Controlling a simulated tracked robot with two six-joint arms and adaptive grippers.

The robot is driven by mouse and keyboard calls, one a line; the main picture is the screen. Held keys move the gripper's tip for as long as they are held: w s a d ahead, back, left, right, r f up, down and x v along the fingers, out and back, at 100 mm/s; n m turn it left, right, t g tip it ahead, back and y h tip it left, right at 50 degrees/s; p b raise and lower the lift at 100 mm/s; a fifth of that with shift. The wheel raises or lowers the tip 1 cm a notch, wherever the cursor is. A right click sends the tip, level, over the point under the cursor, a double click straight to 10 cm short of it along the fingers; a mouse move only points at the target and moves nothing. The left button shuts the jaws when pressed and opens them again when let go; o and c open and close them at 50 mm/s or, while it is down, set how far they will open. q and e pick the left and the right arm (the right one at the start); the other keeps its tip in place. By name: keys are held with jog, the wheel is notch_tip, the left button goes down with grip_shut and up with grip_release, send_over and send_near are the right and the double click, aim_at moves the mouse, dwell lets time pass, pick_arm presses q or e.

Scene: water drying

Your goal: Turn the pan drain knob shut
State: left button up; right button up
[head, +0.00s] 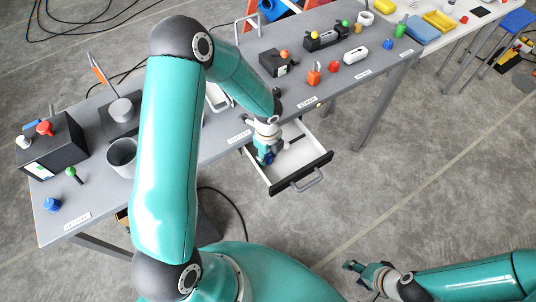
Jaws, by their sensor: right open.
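I cannot tell for certain which part is the pan drain knob. Candidates on the bench's left end are a blue knob (52,204), a green-topped knob (70,172) and a red knob (45,128) on a black box. My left gripper (265,157) points down over the open drawer, far right of these knobs. Something blue shows at its fingertips; I cannot tell whether it is held or whether the jaws are closed. My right gripper (353,272) is open and empty at the lower right, over the floor, away from the bench.
The white drawer (305,153) stands pulled out from the grey bench. A grey cup (122,157) stands left of my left arm, which hides part of the bench. Several small coloured items and a black device (278,63) stand further right. Floor in front is clear.

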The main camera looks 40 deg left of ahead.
pick_arm(q)
grip_shut()
jog(key=shift+f, duration=0.1)
